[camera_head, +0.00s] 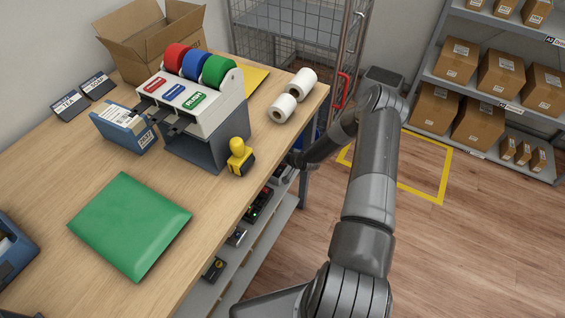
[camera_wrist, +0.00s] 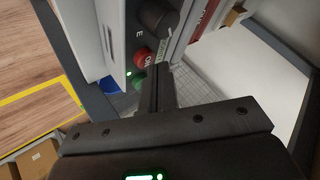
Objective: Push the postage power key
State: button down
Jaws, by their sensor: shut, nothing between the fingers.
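A small green light glows beside the buttons. I cannot tell which control is the postage power key, or whether the fingertips touch one. In the head view, my gripper (camera_head: 293,160) is low at the counter's right edge, partly hidden.
The wooden counter (camera_head: 60,172) holds a green parcel (camera_head: 130,224), a tape dispenser (camera_head: 192,104), a yellow-handled stamp (camera_head: 239,156) and white rolls (camera_head: 284,107). A lower shelf (camera_head: 268,238) carries dark devices. A wire cage (camera_head: 290,30) stands behind; open floor lies to the right.

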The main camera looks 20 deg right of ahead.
jog(key=shift+f, duration=0.15)
jog(key=shift+f, duration=0.25)
dwell(0.4)
jog(key=shift+r, duration=0.4)
jog(key=shift+r, duration=3.05)
